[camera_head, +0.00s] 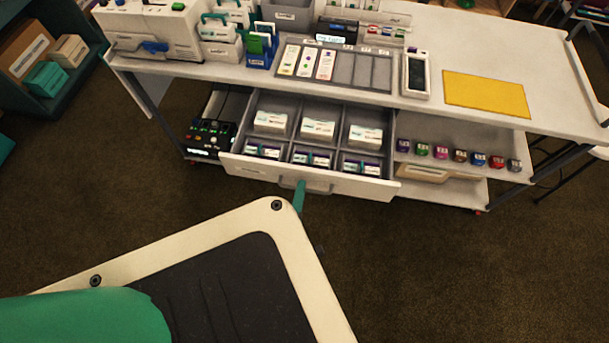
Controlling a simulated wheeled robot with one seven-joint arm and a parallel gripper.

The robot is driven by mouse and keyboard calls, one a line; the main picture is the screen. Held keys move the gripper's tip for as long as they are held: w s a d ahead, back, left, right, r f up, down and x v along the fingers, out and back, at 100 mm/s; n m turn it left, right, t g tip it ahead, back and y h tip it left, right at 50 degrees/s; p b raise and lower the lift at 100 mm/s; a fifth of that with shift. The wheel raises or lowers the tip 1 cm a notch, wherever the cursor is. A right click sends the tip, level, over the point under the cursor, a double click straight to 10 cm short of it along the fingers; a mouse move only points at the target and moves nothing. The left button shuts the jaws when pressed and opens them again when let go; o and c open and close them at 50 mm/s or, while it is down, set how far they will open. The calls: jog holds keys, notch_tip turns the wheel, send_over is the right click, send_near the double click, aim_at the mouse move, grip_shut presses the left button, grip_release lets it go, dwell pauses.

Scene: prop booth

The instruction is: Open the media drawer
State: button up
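The media drawer (375,189) is pulled out from under the white workbench, and its compartments show from above. White boxes stand in the back compartments and dark-edged packs in the front ones. The drawer's handle (321,187) is on the middle of its front. A teal fingertip of my gripper (299,195) is at the left part of the handle, overlapping it in view. I cannot tell whether it touches. The rest of my gripper is hidden behind a pale-framed dark panel in the foreground.
The white workbench (455,60) bears a tray of cards (345,69), a handheld device (416,75) and a yellow mat (486,94). Several small coloured rolls (459,155) line a shelf right of the drawer. A dark control box (210,136) is left. Carpet before the drawer is clear at right.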

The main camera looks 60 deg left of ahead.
jog(key=shift+w+d, duration=0.1)
jog(key=shift+w, duration=0.05)
jog(key=v, duration=1)
jog(key=shift+s+d, duration=0.3)
jog(key=shift+w+r, duration=0.1)
jog(key=shift+w, duration=0.1)
jog(key=shift+s, duration=0.25)
jog(key=w+d+r+m+t+h, duration=0.1)
jog(key=d+r+m+t+h, duration=0.1)
jog(key=d+m, duration=0.7)
jog(key=w+d+r+m+t+h, duration=0.1)
jog(key=d+r+m+t+h, duration=0.1)
jog(key=d+r+m+h, duration=0.2)
jog(key=w+d+r+m+t+h, duration=0.2)
jog(key=d+m+h, duration=0.4)
jog(key=d+m, duration=0.7)
jog(key=r+m, duration=0.1)
jog(key=m, duration=0.2)
jog(key=shift+d+h, duration=0.3)
jog(key=shift+h, duration=0.1)
jog(key=shift+w+f, duration=0.1)
